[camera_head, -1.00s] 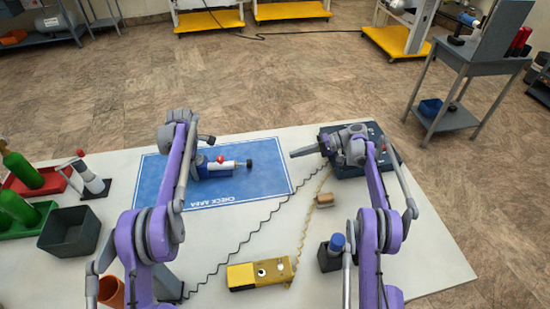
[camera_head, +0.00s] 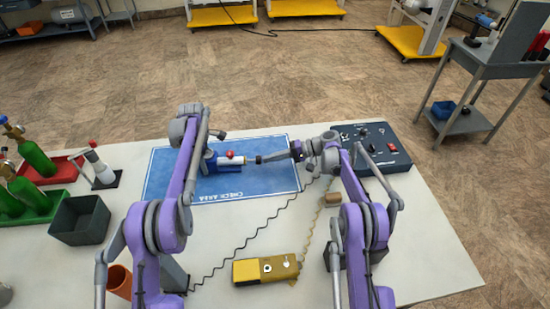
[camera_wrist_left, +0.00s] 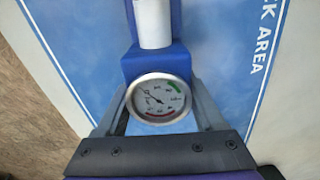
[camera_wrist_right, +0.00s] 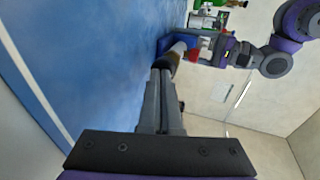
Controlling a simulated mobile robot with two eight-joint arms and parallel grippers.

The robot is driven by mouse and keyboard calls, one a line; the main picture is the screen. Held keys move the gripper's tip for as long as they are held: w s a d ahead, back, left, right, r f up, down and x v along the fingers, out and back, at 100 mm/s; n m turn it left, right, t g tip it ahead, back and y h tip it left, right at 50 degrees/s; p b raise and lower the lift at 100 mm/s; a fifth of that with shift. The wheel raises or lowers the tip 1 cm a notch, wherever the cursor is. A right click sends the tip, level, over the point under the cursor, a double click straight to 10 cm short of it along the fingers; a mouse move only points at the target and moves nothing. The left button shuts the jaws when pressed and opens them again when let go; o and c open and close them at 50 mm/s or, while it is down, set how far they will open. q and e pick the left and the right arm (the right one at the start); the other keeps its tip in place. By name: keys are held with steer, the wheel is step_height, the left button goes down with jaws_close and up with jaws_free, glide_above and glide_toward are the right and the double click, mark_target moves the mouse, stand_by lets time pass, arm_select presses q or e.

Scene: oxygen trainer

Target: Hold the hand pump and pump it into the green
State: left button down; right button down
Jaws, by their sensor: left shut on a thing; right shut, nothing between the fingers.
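The hand pump (camera_head: 232,160) lies in the blue check area (camera_head: 232,190), with a blue body, white barrel, red part and dark end knob (camera_head: 258,159). My left gripper (camera_head: 207,160) is shut on its blue body. In the left wrist view the fingers flank the pump's round gauge (camera_wrist_left: 158,99); its needle points to the upper left, away from the green arc at the upper right. My right gripper (camera_head: 268,157) is shut and empty, its fingertips at the knob. In the right wrist view the fingertips (camera_wrist_right: 162,72) overlap the knob; I cannot tell whether they touch.
A dark control box (camera_head: 378,150) stands behind my right arm. A yellow device (camera_head: 266,269) lies at the front, with coiled cords crossing the table. A small brown block (camera_head: 333,200) and grey bin (camera_head: 82,221) are nearby.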

mark_target(260, 157)
steer(key=a, duration=0.4)
stand_by(0.3)
steer(key=d, duration=0.4)
steer(key=shift+d, duration=0.3)
steer(key=v, duration=0.9)
steer(key=shift+d+r, duration=0.25)
steer(key=shift+d, duration=0.05)
stand_by(0.4)
